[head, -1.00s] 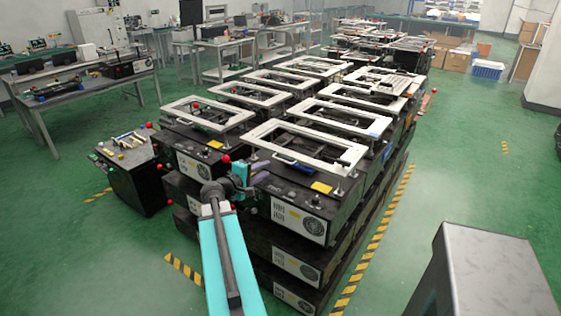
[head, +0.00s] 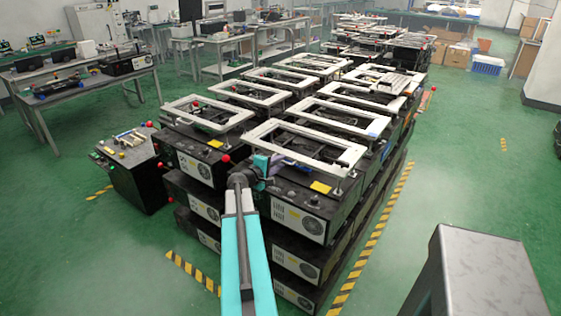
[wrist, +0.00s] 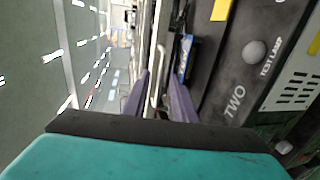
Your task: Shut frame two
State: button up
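Frame two appears to be the near right white rectangular frame (head: 345,162), raised above a black unit (head: 305,192). My gripper (head: 264,166) is at the near left corner of this unit, below the frame's edge. In the wrist view its two purple fingers (wrist: 161,88) stand apart, with a thin pale bar (wrist: 158,62) seen between them. I cannot tell whether they touch it. A blue-marked part (wrist: 183,60) lies just beyond the right finger.
More black units with white frames (head: 208,112) stand behind and to the left. A black side cabinet (head: 135,170) with red knobs stands at left. A grey block (head: 480,270) is at near right.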

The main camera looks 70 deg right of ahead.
jog(key=shift+d, duration=0.25)
grip_shut()
dwell(1.4)
